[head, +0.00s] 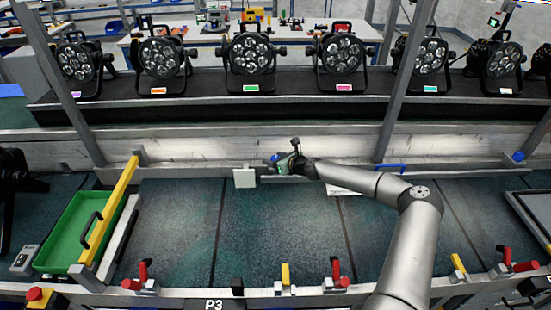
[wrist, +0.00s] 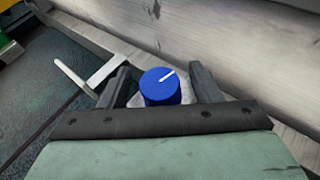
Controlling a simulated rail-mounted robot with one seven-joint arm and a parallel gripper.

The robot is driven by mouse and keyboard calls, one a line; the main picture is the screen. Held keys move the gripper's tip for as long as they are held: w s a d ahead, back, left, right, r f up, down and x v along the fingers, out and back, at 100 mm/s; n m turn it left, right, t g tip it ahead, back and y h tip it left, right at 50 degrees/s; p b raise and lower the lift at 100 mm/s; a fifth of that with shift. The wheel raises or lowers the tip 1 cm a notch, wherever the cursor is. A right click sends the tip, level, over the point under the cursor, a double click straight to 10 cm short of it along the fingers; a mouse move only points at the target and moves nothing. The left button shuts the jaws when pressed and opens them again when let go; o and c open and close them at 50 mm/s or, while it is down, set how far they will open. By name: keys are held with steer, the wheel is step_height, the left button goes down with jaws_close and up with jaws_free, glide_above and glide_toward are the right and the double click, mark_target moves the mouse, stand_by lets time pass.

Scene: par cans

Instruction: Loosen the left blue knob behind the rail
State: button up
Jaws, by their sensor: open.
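The left blue knob (wrist: 161,88) is a round blue cap with a white pointer line towards the upper right in the wrist view. In the head view a small blue bit of it (head: 274,158) shows beside my gripper (head: 280,161), which hides the rest. My gripper also shows in the wrist view (wrist: 159,70). It is open, with one dark finger on each side of the knob. I cannot tell whether either finger touches it. The grey rail (head: 440,170) runs along the back of the work surface. Another blue knob (head: 518,156) stands at the far right.
A white plate (head: 245,178) stands just left of my gripper; a blue handle (head: 390,167) lies to the right. A green tray (head: 68,225) with a yellow bar (head: 122,190) is at left. Several par cans (head: 251,55) line the back shelf. The middle work surface is clear.

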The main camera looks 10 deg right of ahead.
steer(key=c, duration=1)
steer(key=shift+f+y+b, duration=0.15)
steer(key=shift+y+b, duration=0.15)
steer(key=shift+b, duration=0.15)
steer(key=shift+f+n+y+b, duration=0.15)
steer(key=shift+n+y+b, duration=0.25)
steer(key=shift+b, duration=0.7)
steer(key=n+g+y+b, duration=0.1)
steer(key=n+g+b, duration=0.1)
steer(key=b, duration=0.2)
steer(key=shift+w+y, duration=0.1)
steer(key=shift+y, duration=0.2)
steer(key=n+g+y+b, duration=0.1)
steer(key=b, duration=0.1)
steer(key=n+g+y+b, duration=0.1)
steer(key=n+g+b, duration=0.1)
steer(key=shift+r+n+g, duration=0.2)
steer(key=shift+n+g, duration=0.1)
steer(key=shift+r+n+g+y+b, duration=0.1)
steer(key=shift+n+g+y+b, duration=0.4)
steer(key=shift+n+g+b, duration=0.65)
steer(key=shift+r+n+g, duration=0.1)
steer(key=shift+n+g, duration=0.15)
steer(key=shift+g, duration=0.1)
